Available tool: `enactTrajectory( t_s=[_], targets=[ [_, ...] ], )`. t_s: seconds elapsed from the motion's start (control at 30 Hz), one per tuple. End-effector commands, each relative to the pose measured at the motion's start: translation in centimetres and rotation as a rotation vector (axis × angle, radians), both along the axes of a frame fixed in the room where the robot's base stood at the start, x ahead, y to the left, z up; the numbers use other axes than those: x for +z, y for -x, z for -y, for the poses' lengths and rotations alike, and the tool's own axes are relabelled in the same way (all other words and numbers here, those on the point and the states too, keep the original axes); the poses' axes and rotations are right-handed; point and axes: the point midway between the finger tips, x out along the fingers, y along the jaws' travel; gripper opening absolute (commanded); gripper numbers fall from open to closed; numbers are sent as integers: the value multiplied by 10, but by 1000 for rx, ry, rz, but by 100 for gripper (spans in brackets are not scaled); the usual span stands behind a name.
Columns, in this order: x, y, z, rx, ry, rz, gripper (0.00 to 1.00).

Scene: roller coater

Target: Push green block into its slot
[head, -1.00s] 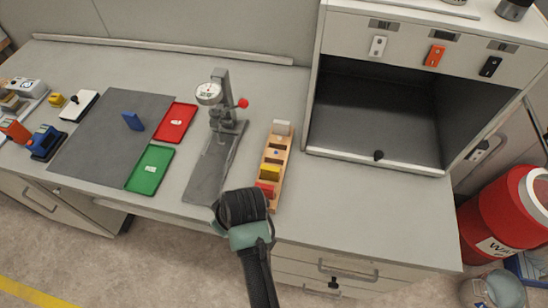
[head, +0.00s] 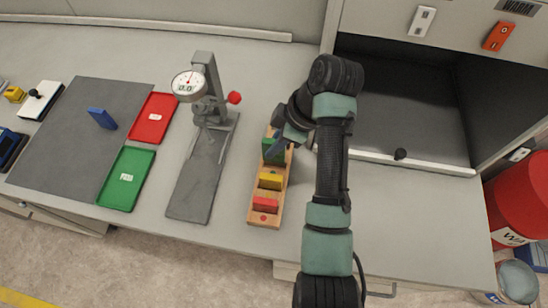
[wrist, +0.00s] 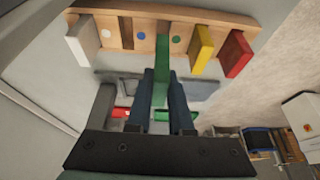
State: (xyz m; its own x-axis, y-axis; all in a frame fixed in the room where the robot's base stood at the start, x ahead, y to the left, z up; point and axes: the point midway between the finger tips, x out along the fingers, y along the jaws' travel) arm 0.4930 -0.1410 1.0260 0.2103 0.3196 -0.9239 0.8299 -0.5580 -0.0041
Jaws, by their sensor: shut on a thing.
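The green block (wrist: 162,58) is between the two fingers of my gripper (wrist: 161,82) in the wrist view. Its far end overlaps the wooden rack (wrist: 122,32), beside a green dot; I cannot tell whether it has entered the slot or is above it. In the head view the green block (head: 273,151) stands at the rack (head: 257,219), behind the yellow block (head: 270,181) and red block (head: 265,204). My gripper (head: 279,142) is partly hidden by my arm there. A white block (wrist: 80,42) sits at the rack's other end.
A dial gauge stand (head: 205,130) stands left of the rack. Farther left are a red tray (head: 165,105), a green tray (head: 138,160) and a blue block (head: 101,118) on a grey mat (head: 60,150). An open cabinet (head: 400,110) is at the right.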

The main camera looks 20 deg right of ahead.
Motion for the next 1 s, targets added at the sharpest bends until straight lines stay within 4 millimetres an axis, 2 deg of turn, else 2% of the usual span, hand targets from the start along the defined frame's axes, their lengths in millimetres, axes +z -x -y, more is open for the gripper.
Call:
enactTrajectory(
  t_s=[0.43, 0.8, 0.83, 1.0],
  targets=[
    [-51, 0, 0, -2, 1, 0, 0],
    [-57, 0, 1, -2, 3, 2, 0],
    [-57, 0, 1, -2, 3, 2, 21],
    [-56, 0, 1, -2, 3, 2, 49]
  ],
)
